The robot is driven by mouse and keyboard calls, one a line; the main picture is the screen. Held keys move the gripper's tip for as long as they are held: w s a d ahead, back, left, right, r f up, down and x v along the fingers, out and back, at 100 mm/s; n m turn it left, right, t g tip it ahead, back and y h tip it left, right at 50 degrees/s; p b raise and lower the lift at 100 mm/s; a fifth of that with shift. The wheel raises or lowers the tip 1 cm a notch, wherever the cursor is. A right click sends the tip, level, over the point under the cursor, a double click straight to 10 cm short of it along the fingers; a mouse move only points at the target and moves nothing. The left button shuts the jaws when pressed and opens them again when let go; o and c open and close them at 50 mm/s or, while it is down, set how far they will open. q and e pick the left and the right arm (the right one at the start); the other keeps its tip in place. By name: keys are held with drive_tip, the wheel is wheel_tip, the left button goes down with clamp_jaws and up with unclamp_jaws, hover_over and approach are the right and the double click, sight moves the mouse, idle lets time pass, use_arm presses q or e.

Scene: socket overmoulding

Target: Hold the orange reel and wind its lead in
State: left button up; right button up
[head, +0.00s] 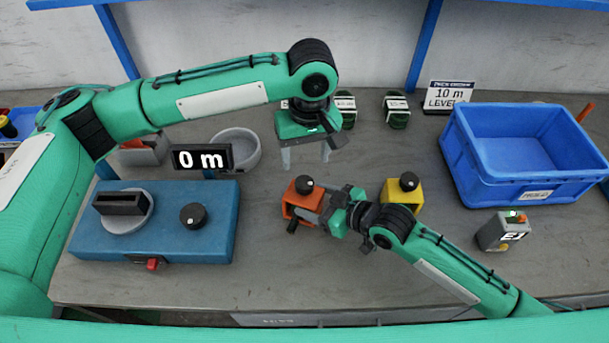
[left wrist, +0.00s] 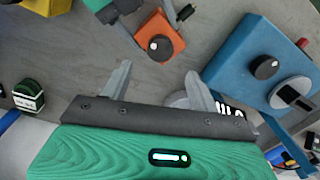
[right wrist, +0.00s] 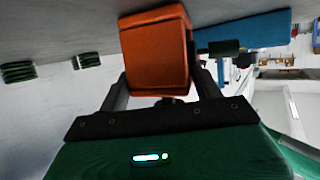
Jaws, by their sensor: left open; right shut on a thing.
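The orange reel (head: 298,201), a box with a black knob on top and a black handle at its front, stands on the grey table. My right gripper (head: 322,210) is shut on the orange reel from the right. In the right wrist view the orange reel (right wrist: 157,55) sits between the two fingers. My left gripper (head: 305,160) is open and empty, in the air behind and above the orange reel. In the left wrist view the orange reel (left wrist: 158,42) lies beyond the open fingers (left wrist: 160,85). I cannot make out the lead.
A yellow box with a knob (head: 404,192) stands right of my right gripper. A blue machine (head: 160,240) with a knob and slotted disc is at the left, near a "0 m" display (head: 202,159). A blue crate (head: 520,180) and a grey device (head: 498,231) are at the right.

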sight(305, 181)
use_arm(q)
wheel_tip(305, 181, down, 8)
drive_tip(key=shift+a+r, duration=0.15)
drive_tip(key=shift+r, duration=0.05)
drive_tip(key=c, duration=1)
drive_tip(key=shift+m, duration=0.4)
drive_tip(key=m, duration=0.2)
drive_tip(key=shift+m, duration=2.6)
